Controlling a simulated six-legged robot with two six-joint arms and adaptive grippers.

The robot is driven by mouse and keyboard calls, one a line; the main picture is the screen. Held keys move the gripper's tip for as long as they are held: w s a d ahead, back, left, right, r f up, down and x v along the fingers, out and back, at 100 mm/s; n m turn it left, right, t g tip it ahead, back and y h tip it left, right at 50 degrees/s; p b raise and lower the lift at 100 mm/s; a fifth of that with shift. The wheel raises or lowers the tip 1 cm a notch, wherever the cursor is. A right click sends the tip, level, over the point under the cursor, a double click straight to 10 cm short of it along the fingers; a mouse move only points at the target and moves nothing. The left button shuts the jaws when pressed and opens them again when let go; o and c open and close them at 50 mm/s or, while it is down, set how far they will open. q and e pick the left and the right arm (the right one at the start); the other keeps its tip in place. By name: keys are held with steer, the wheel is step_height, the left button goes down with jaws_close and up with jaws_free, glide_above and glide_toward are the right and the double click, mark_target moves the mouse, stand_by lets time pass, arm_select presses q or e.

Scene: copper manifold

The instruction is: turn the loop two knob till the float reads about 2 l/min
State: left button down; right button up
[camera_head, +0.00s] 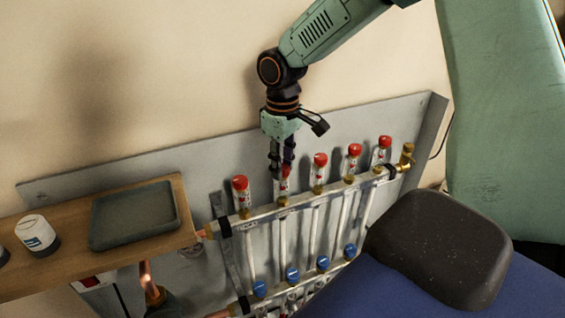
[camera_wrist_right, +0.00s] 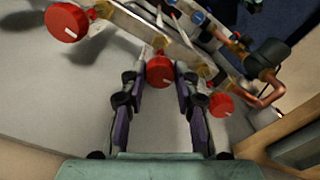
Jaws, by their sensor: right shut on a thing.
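My right gripper (camera_head: 282,168) comes down from above onto the second red knob from the left (camera_head: 284,171), which I take as loop two. In the right wrist view that red knob (camera_wrist_right: 160,70), with a white mark, sits between the two fingers of the gripper (camera_wrist_right: 158,78), shut on it. The float and scale below it are too small to read. My left gripper is not in view.
Neighbouring red knobs stand close on both sides, at the left (camera_head: 240,183) and right (camera_head: 320,159). Blue caps (camera_head: 292,274) line the lower bar. A wooden shelf (camera_head: 60,284) at the left holds a dark tray (camera_head: 133,242) and a white-labelled jar (camera_head: 37,233).

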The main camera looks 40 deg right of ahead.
jaws_close()
steer(key=shift+r+m+p, duration=0.2)
steer(key=shift+m+p, duration=0.2)
steer(key=shift+p, duration=0.25)
steer(key=shift+f, duration=0.1)
steer(key=shift+o, duration=1.7)
jaws_free()
steer(key=o, duration=0.4)
steer(key=shift+s, duration=0.15)
steer(key=shift+c, duration=0.2)
